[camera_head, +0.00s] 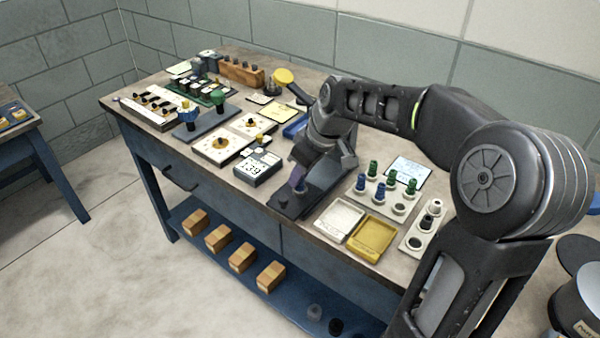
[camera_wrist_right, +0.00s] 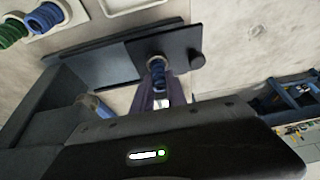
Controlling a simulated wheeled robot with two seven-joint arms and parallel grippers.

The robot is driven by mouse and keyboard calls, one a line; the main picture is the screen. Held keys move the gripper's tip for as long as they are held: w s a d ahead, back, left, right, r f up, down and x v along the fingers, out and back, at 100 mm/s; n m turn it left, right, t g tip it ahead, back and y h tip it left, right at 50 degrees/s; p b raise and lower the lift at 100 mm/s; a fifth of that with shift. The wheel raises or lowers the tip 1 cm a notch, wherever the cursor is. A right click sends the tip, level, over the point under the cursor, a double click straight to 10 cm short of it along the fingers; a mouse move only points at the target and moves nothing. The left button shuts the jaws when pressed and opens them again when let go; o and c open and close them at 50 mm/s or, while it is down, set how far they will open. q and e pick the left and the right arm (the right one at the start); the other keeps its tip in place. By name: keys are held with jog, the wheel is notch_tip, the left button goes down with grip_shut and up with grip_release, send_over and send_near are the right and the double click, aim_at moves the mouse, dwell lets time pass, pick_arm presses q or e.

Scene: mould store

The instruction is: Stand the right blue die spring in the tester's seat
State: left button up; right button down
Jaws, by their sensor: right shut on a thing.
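My right gripper (camera_head: 304,172) reaches down over the spring tester (camera_head: 284,207), a dark flat base on the bench. It is shut on a blue die spring (camera_head: 299,188). In the right wrist view, the blue spring (camera_wrist_right: 156,67) shows between the fingertips (camera_wrist_right: 156,92), its end at a pale round ring on the tester's dark base (camera_wrist_right: 125,65). I cannot tell whether it rests fully in the seat. Other springs, blue (camera_head: 361,183) and green (camera_head: 391,178), stand in a pale rack (camera_head: 369,202) to the right. My left gripper is not in view.
A pale block with holes (camera_head: 420,238) stands farther right. Gauges and small tools crowd the bench's left part.

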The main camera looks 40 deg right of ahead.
jog(key=shift+f, duration=0.35)
jog(key=c, duration=1.3)
grip_release()
jog(key=shift+o, duration=0.5)
jog(key=o, duration=0.3)
jog(key=shift+o, duration=0.2)
jog(key=shift+r, duration=0.1)
jog(key=shift+r+p, duration=2.5)
jog(key=shift+r, duration=1.2)
